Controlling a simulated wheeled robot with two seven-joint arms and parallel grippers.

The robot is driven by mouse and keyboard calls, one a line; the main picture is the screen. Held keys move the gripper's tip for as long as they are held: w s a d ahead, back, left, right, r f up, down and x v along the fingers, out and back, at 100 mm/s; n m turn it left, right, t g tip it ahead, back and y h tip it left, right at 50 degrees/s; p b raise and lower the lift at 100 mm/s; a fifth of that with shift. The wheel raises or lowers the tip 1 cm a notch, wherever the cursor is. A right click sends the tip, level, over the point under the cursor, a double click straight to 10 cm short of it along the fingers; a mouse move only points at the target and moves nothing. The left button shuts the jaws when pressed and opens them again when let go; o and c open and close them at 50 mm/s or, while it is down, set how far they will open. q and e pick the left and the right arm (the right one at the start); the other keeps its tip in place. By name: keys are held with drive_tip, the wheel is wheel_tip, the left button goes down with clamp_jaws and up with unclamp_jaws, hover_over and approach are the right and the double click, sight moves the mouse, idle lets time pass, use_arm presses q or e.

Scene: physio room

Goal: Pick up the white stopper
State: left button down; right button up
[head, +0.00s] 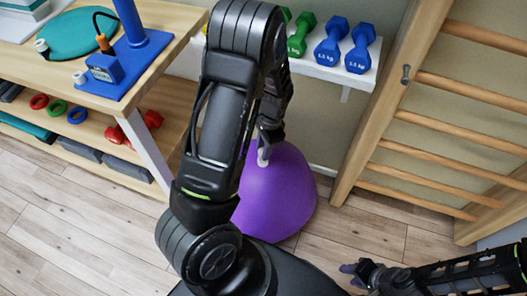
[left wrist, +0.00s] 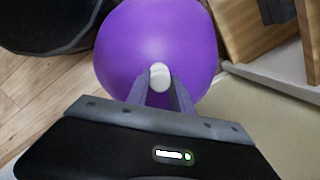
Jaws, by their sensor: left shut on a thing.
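The white stopper (left wrist: 160,76) is between the two fingertips of my left gripper (left wrist: 160,88) in the left wrist view. In the head view, my left gripper (head: 266,144) points down and is shut on the white stopper (head: 263,157), with the purple ball (head: 282,198) behind it. The ball also fills the upper middle of the left wrist view (left wrist: 125,45). I cannot tell whether the stopper touches the ball. My right gripper (head: 356,275) is low at the right, above the floor, away from the stopper; its finger opening is unclear.
A wooden table (head: 165,50) at the left bears a blue stand (head: 140,55) and small white pieces. Its lower shelf holds rings and red dumbbells. A white rack (head: 320,70) holds green and blue dumbbells. Wooden wall bars (head: 450,90) stand at the right. Open floor lies below.

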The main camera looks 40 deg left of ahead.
use_arm(q)
wheel_tip(320, 180, up, 7)
drive_tip(key=shift+r+p, duration=0.2)
drive_tip(key=shift+p, duration=0.35)
